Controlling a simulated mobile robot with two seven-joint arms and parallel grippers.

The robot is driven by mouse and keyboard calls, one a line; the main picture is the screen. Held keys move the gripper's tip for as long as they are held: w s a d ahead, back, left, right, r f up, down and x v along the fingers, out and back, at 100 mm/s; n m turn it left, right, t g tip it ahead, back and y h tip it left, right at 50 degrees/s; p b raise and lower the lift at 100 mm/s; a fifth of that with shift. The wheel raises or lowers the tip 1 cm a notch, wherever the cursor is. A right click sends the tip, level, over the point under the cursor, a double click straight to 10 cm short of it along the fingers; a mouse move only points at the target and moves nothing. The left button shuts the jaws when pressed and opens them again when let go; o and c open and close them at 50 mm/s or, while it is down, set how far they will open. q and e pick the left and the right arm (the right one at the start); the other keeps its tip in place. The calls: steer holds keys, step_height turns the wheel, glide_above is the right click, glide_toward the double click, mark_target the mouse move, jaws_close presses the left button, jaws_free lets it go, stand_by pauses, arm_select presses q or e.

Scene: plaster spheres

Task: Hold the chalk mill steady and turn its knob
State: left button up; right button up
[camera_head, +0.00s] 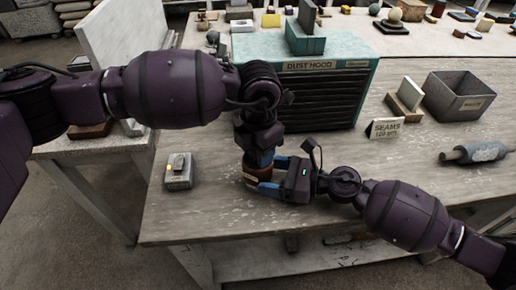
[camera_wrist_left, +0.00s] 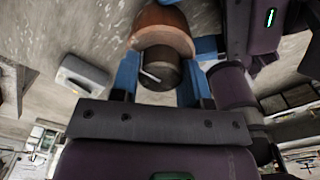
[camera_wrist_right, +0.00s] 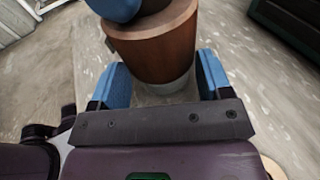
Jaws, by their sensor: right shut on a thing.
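The chalk mill (camera_head: 250,171) stands near the table's front edge, a reddish-brown body partly hidden behind my grippers. It also shows in the right wrist view (camera_wrist_right: 158,50), with a pale foot below. My right gripper (camera_head: 268,174) is shut on the mill's body from the right, blue fingers on either side. My left gripper (camera_head: 261,158) points down over the mill. In the left wrist view its blue fingers stand on both sides of the dark knob (camera_wrist_left: 158,72), which has a thin light bar, and they look open around it.
A small grey device (camera_head: 179,172) lies left of the mill. Behind stands the teal dust hood (camera_head: 345,50). To the right are a "SEAMS" sign (camera_head: 385,128), a grey bin (camera_head: 459,97) and a roller-like object (camera_head: 478,152). The table front right of the mill is clear beyond my right arm.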

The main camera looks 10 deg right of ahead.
arm_select(q)
steer(key=shift+c, duration=0.7)
steer(key=shift+m, duration=0.4)
steer(key=m, duration=0.4)
steer(key=shift+m, duration=0.3)
steer(key=m, duration=0.5)
steer(key=shift+m, duration=0.3)
steer(key=shift+d, duration=0.1)
steer(key=o, duration=0.9)
steer(key=shift+o, duration=0.2)
